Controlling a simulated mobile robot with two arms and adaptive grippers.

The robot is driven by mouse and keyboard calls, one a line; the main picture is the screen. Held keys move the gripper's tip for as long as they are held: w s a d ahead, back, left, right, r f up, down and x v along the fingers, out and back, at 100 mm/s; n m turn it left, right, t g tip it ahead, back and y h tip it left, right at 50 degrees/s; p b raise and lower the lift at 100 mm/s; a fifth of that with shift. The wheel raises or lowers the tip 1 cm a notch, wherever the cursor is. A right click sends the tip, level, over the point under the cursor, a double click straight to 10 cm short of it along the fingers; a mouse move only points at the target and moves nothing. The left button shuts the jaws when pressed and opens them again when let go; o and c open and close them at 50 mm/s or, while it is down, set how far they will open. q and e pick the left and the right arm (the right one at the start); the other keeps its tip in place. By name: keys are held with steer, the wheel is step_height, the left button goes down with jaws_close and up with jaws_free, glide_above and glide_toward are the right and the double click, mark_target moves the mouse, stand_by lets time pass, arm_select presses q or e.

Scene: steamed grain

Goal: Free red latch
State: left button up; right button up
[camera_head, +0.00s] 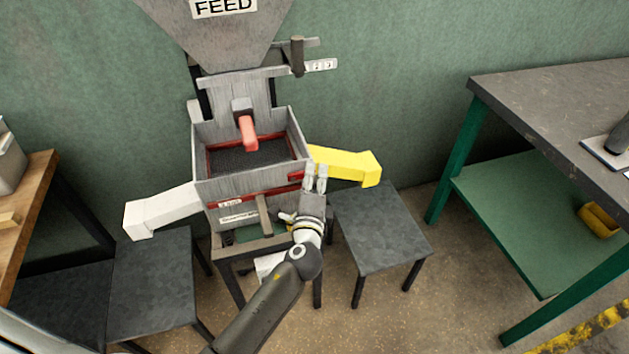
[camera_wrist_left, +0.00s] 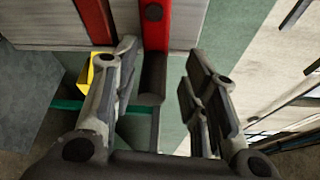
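My left gripper (camera_head: 316,178) is at the right front corner of the grey wooden machine, under the FEED hopper. Its two fingers are apart and empty in the left wrist view (camera_wrist_left: 160,100). A red bar, which looks like the red latch (camera_wrist_left: 156,24), has a dark end that shows in the gap between the fingers, nearer the left one. In the head view only a small red piece (camera_head: 295,177) shows beside the fingertips. I cannot tell whether a finger touches it. A separate red lever (camera_head: 248,133) stands at the back of the machine's open box.
A yellow spout (camera_head: 345,164) sticks out right, close behind my gripper; a white spout (camera_head: 160,210) sticks out left. Dark stools (camera_head: 382,240) stand below both. A green-legged workbench (camera_head: 560,95) is at right, a wooden table (camera_head: 30,195) at left.

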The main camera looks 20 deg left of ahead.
arm_select(q)
steer(key=shift+f, duration=0.15)
steer(key=shift+s+d+f, duration=0.1)
steer(key=shift+s+d, duration=0.05)
steer(key=shift+s, duration=0.4)
steer(key=v, duration=1.1)
steer(key=shift+r, duration=0.25)
